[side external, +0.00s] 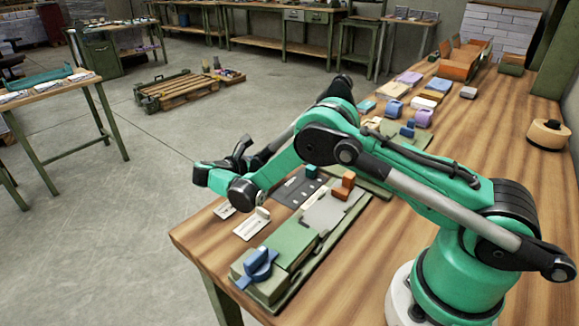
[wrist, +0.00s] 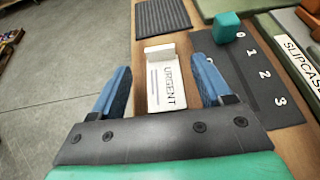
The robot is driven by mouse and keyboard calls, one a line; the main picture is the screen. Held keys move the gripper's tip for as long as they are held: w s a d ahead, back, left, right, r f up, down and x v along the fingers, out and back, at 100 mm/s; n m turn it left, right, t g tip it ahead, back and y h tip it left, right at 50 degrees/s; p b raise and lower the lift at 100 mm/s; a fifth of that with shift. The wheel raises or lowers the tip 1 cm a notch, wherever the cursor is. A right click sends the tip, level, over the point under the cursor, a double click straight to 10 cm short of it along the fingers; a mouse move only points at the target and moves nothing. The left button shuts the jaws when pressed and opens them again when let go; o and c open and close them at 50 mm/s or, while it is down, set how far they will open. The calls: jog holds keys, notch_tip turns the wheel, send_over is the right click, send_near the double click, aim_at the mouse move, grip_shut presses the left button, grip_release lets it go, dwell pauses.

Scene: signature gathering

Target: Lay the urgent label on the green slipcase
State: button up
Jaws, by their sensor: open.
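The urgent label (wrist: 167,85) is a white card with "URGENT" printed on it and a small upright white tab at its far end. It lies on the wood bench. In the wrist view my gripper (wrist: 169,80) is open, its two blue fingers either side of the label with gaps to both. In the side view my gripper's fingertips are hard to make out; white cards (side external: 252,224) lie below it. A white strip reading "SLIPCASE" (wrist: 298,60) is on a green surface at the wrist view's right edge. A green block (side external: 291,241) sits on the near fixture; I cannot tell if it is the slipcase.
A dark board numbered 0 to 3 (wrist: 262,84) lies right of the label, with a teal cube (wrist: 226,27) by the 0. A ribbed dark mat (wrist: 163,18) lies beyond. A blue clamp knob (side external: 258,264) and orange block (side external: 344,185) rise from the fixture.

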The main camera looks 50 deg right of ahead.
jog(key=shift+a+r, duration=0.25)
jog(key=shift+a, duration=0.2)
jog(key=shift+w+a+r, duration=0.1)
jog(key=shift+a+r, duration=0.05)
jog(key=shift+r, duration=0.2)
jog(key=s+a+r+m+t+y, duration=0.2)
jog(key=s+r+m+t+y, duration=0.2)
jog(key=r+m+y, duration=0.45)
jog(key=s+a+r+m+t+y, duration=0.3)
jog(key=s+m, duration=0.5)
jog(key=s, duration=0.3)
jog(key=a+y, duration=0.1)
jog(key=a, duration=0.1)
jog(key=shift+s+a+t+y, duration=0.15)
jog(key=shift+a+t+y, duration=0.2)
jog(key=shift+a+t, duration=0.05)
jog(key=shift+o, duration=0.5)
jog(key=shift+s+a+m, duration=0.15)
jog(key=shift+s+m, duration=0.05)
jog(key=shift+m, duration=0.25)
